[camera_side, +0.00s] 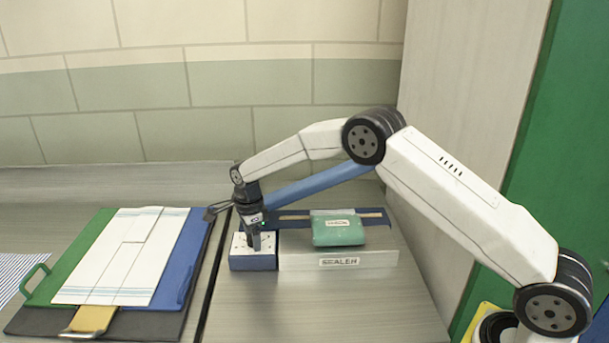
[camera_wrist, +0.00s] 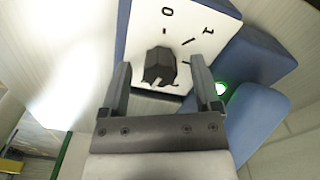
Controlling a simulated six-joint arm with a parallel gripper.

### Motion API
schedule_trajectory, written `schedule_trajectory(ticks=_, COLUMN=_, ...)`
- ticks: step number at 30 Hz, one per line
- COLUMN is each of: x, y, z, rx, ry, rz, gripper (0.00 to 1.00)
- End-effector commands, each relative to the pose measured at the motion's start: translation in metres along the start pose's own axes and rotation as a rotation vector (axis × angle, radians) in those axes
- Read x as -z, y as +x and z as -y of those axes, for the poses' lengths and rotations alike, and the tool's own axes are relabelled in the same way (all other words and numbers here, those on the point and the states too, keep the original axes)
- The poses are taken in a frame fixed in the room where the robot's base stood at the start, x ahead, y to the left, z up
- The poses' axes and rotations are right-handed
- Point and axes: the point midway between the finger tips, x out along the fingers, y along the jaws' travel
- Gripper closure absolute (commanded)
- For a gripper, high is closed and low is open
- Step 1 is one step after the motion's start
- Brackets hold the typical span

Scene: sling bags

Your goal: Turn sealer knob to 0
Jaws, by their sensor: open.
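The sealer (camera_side: 297,259) is a low pale unit with a "SEALER" label on its front. At its left end is a blue box with a white dial face (camera_wrist: 195,18), marked 0 and 1 with short ticks. A dark faceted knob (camera_wrist: 160,64) stands on that face. My gripper (camera_wrist: 159,72) is open, with one finger on each side of the knob and visible gaps. In the side view my gripper (camera_side: 256,242) points down over the dial box and hides the knob. Which mark the knob points at is hard to tell.
A green light (camera_wrist: 221,89) glows beside the dial. To the left, a striped white cloth (camera_side: 120,257) lies on a green, blue and black board. Bare table lies in front.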

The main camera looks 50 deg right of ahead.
Motion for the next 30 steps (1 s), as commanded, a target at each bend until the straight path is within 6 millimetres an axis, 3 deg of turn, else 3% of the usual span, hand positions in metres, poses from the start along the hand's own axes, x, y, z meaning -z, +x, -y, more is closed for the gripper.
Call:
schedule_trajectory(ticks=2, x=0.0000, y=0.0000, z=0.0000, rx=0.000, ry=0.000, rz=0.000, gripper=0.22)
schedule_trajectory(ticks=9, x=0.0000, y=-0.0002, z=0.0000, rx=0.000, ry=0.000, rz=0.000, gripper=0.99)
schedule_trajectory(ticks=20, x=0.0000, y=-0.0003, z=0.0000, rx=0.000, ry=-0.026, rz=0.000, gripper=1.00)
schedule_trajectory(ticks=30, x=0.0002, y=-0.0001, z=0.0000, rx=-0.001, ry=-0.189, rz=-0.002, gripper=1.00)
